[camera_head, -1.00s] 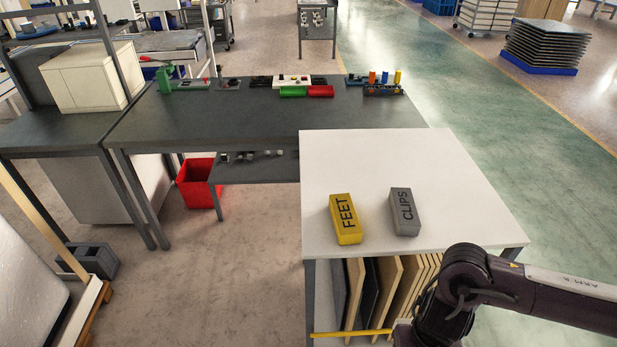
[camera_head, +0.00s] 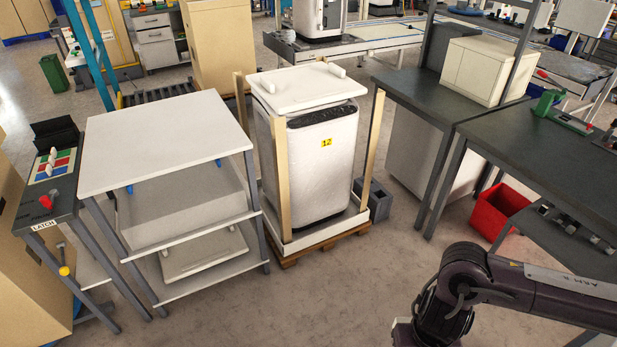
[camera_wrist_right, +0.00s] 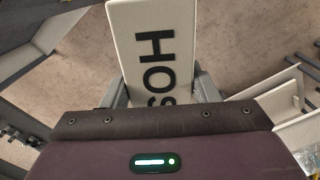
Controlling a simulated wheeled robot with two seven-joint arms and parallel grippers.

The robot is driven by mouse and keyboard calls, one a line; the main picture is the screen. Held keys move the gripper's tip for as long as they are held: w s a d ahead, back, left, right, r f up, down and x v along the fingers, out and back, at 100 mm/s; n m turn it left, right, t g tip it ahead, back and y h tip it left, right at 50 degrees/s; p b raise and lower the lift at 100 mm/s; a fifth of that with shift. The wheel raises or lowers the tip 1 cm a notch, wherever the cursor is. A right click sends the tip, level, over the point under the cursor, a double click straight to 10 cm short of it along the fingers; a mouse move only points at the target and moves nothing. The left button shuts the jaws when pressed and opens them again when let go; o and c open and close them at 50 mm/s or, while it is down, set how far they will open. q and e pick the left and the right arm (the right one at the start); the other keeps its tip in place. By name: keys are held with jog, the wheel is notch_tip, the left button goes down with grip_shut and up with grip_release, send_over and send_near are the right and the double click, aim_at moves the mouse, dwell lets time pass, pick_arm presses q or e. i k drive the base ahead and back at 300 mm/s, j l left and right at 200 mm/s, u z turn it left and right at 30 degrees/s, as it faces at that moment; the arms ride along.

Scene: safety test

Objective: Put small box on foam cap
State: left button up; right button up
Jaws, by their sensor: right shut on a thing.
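The foam cap (camera_head: 305,90) is a white slab with raised blocks at its edges. It lies on top of a white appliance (camera_head: 325,165) with a yellow "12" label, in the middle of the head view. My left gripper is not in view.
Wooden corner posts (camera_head: 280,165) rise around the appliance, which stands on a pallet (camera_head: 340,238). A white-topped shelf table (camera_head: 160,140) stands to its left. Dark workbenches (camera_head: 440,98) and a red bin (camera_head: 505,212) are at right. The floor in front is clear.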

aim_at(307, 83)
jog(key=i+l+u, duration=0.1)
jog(key=i+u, duration=0.15)
jog(key=u, duration=0.15)
jog(key=i+l+u, duration=0.2)
jog(key=u, duration=0.15)
jog(key=i+l+u, duration=0.2)
jog(key=u, duration=0.2)
jog(key=i+l+u, duration=0.15)
jog(key=l+u, duration=0.2)
